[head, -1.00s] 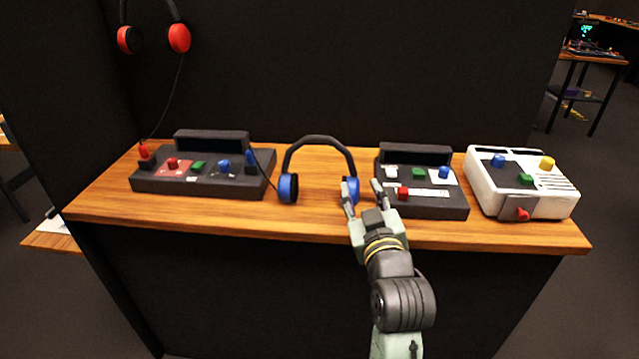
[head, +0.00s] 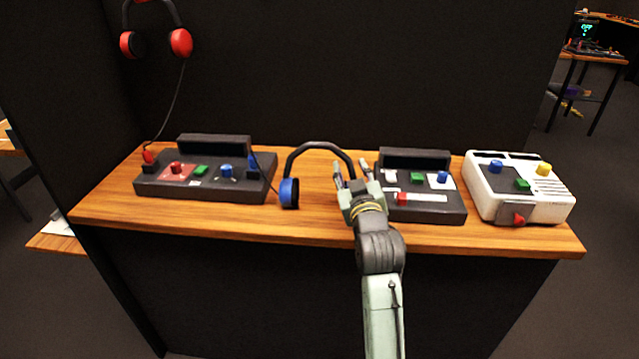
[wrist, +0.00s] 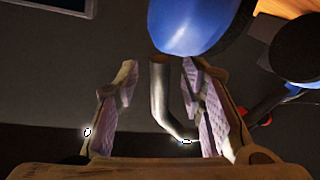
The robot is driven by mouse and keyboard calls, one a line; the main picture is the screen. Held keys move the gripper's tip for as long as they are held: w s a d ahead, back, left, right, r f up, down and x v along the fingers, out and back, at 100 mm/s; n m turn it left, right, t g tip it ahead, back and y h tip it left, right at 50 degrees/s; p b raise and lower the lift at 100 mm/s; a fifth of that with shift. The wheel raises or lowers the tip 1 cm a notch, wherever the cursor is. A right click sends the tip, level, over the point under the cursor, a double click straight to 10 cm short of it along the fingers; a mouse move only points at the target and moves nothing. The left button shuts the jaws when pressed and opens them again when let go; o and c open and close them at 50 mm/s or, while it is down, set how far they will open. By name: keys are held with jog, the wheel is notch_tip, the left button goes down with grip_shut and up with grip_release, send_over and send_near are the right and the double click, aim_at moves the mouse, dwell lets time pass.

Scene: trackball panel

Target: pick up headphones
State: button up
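The headphones have a black headband (head: 318,146) and stand on the wooden shelf with blue ear cups. The left blue cup (head: 289,193) is clear in the head view; the right side is mostly hidden behind my gripper (head: 351,167). My gripper is open at the right side of the headphones. In the wrist view, its two fingers (wrist: 160,83) are spread, and a thin grey curved bar (wrist: 158,90), seemingly the headband, shows between them with gaps on both sides. A large blue cup (wrist: 195,22) is at the top of that view.
A dark console (head: 205,182) stands left of the headphones, with a cable near the left cup. Another dark console (head: 430,206) is close right of my gripper, then a white console (head: 525,205). Red headphones (head: 181,42) hang on the dark wall panel (head: 350,80).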

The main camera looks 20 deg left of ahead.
jog(key=shift+c, duration=0.5)
grip_shut()
